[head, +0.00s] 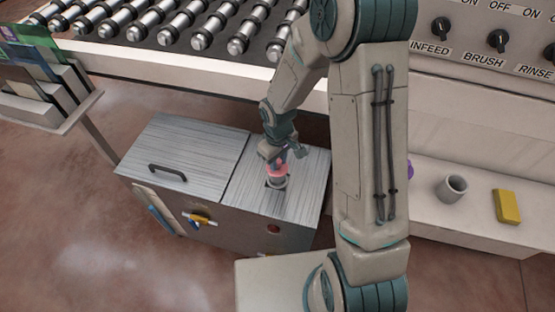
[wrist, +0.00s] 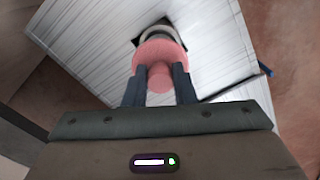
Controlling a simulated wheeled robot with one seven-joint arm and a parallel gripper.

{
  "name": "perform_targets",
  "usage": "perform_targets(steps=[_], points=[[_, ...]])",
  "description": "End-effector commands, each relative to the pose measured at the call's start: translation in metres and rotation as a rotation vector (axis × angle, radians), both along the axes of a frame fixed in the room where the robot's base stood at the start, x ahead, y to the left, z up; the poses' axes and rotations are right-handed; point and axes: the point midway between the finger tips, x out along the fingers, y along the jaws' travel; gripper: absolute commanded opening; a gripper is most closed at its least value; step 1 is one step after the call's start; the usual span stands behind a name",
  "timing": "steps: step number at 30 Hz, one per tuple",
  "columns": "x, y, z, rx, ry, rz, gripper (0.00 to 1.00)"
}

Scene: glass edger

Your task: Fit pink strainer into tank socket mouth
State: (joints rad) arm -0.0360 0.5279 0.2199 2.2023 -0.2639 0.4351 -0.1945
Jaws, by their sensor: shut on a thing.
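The pink strainer (wrist: 160,54) is a round pink piece with a stubby knob. My gripper (wrist: 159,92) is shut on that knob, one dark finger on each side. In the head view my gripper (head: 282,155) hangs over the right part of the metal tank (head: 235,200), with a bit of the pink strainer (head: 277,168) showing below it. The grey tank socket (head: 276,182) stands up from the tank top directly under the strainer. In the wrist view the socket's rim (wrist: 155,32) shows just beyond the strainer. I cannot tell whether the strainer touches the mouth or is seated.
The tank's left lid has a black handle (head: 167,173). A yellow-handled valve (head: 200,219) is on its front. A roller conveyor (head: 190,30) runs behind. On the right ledge stand a grey cup (head: 452,188) and a yellow block (head: 507,207); a purple thing is partly hidden by my arm.

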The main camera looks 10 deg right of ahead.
Motion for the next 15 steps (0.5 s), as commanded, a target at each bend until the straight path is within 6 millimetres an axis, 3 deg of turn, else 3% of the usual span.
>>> perform_targets(steps=[15], points=[[-0.0001,0.0001,-0.0079,0.0,0.0,0.0,0.0]])
